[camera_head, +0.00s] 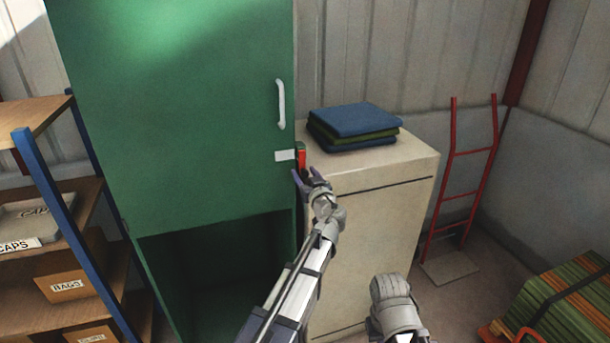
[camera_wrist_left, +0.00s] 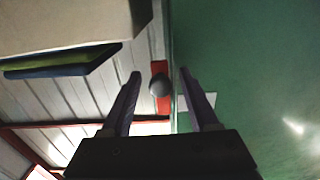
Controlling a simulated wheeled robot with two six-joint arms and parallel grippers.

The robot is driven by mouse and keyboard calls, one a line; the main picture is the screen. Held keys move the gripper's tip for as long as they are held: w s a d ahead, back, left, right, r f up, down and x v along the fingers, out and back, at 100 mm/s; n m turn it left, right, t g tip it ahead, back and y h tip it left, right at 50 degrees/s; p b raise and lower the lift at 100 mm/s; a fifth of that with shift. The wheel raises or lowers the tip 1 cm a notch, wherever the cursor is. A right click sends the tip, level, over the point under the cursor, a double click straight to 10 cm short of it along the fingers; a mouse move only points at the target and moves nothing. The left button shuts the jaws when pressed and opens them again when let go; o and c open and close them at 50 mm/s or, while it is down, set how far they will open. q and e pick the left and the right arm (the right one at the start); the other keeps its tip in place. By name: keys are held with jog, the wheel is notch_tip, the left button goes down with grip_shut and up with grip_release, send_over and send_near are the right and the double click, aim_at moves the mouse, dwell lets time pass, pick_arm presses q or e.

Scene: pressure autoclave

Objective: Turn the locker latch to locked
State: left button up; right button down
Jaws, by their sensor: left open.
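The green locker (camera_head: 185,110) stands upright with its large door panel facing me and a dark open space below it. Its red latch (camera_head: 301,153) is at the right edge of the green panel, beside a small white label (camera_head: 285,155). My left gripper (camera_head: 311,176) is open just below and in front of the latch. In the left wrist view, a round grey knob (camera_wrist_left: 157,86) sits over the red latch plate (camera_wrist_left: 164,67), between the two spread fingertips (camera_wrist_left: 159,73). Gaps show on both sides of the knob.
A cream cabinet (camera_head: 385,185) with folded cloths (camera_head: 355,120) on top stands close at the right of the latch. A white door handle (camera_head: 281,104) is above it. Wooden shelves (camera_head: 60,240) stand at left, a red hand truck (camera_head: 462,170) at right.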

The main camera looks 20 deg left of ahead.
pick_arm(q)
jog(key=shift+c, duration=0.4)
grip_shut()
dwell(0.9)
